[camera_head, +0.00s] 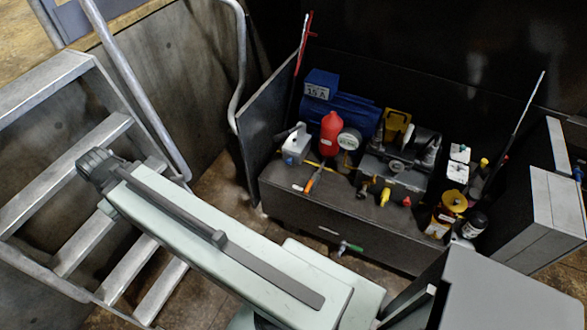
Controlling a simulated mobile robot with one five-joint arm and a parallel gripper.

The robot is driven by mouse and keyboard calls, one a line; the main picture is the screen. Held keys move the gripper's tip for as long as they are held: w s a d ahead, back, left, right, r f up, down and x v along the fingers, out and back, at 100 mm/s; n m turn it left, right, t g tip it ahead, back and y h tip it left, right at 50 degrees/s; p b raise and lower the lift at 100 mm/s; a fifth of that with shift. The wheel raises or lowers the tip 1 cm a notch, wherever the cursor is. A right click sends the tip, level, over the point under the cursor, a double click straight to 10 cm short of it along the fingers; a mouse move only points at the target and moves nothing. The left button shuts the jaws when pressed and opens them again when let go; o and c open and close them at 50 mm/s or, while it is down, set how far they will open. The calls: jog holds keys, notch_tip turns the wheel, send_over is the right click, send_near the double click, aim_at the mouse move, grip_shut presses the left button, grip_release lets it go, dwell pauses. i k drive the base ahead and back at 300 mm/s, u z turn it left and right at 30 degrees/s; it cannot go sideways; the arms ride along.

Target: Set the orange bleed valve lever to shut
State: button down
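A slim orange lever (314,179) is near the left front of the dark bench top, in front of the red bottle. It slants from upper right to lower left, with a pale end piece beside its lower end. It is small here, and I cannot tell which valve position it is in or see its valve body clearly. My pale arm crosses the lower left foreground, well apart from the lever. No gripper fingers can be made out.
A green handle (351,247) sticks out in front. Metal stairs (95,245) stand left.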

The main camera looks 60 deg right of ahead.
aim_at(306, 191)
jog(key=z, duration=2.1)
jog(key=k, duration=0.5)
jog(key=u, duration=3.25)
jog(key=k, duration=1.45)
jog(key=u, duration=0.1)
